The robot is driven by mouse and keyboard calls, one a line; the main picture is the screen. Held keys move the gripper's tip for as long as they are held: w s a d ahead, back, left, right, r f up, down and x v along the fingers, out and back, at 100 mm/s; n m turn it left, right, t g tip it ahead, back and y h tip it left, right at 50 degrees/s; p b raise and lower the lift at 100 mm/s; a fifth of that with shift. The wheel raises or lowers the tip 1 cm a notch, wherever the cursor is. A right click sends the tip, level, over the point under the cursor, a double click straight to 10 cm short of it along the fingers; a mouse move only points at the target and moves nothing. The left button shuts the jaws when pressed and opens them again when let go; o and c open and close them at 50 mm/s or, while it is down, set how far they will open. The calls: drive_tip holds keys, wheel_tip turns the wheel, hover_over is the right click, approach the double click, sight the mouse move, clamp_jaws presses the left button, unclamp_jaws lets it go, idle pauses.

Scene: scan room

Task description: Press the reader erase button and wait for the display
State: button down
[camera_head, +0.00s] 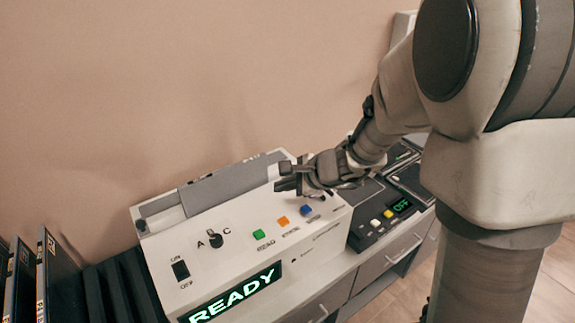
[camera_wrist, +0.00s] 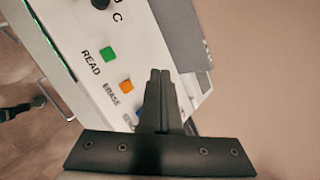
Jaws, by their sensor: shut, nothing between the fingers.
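The reader (camera_head: 165,256) is a white console with a sloped panel. Its lit display (camera_head: 236,293) reads READY in pale letters on dark. The orange erase button (camera_head: 282,221) sits between a green READ button (camera_head: 259,234) and a blue button (camera_head: 306,210). In the wrist view the orange button (camera_wrist: 125,86) has the label ERASE beside it; the blue button's label is partly hidden. My gripper (camera_head: 281,180) is shut and empty, behind the button row in the head view. In the wrist view its closed fingertips (camera_wrist: 160,74) lie right of the orange button, apparently not touching it.
The panel also carries an ON/OFF switch (camera_head: 180,270) and a rotary knob (camera_head: 215,240). A dark device (camera_head: 378,222) with small buttons and an OFF display stands to the right. Dark upright cassettes (camera_head: 52,270) stand at the left. A wall rises behind the reader.

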drive_tip(key=shift+w+d+f+m, duration=0.55)
drive_tip(key=shift+w+f+m, duration=0.1)
drive_tip(key=shift+f+m, duration=0.15)
drive_tip(key=b, duration=0.6)
hover_over(288, 222)
wheel_tip(288, 222, down, 7)
drive_tip(key=shift+f, duration=0.1)
drive_tip(key=shift+f+b, duration=0.75)
drive_tip(key=shift+b, duration=0.05)
drive_tip(key=shift+f, duration=0.15)
idle(0.8)
drive_tip(key=shift+f+b, duration=0.3)
drive_tip(key=shift+b, duration=0.4)
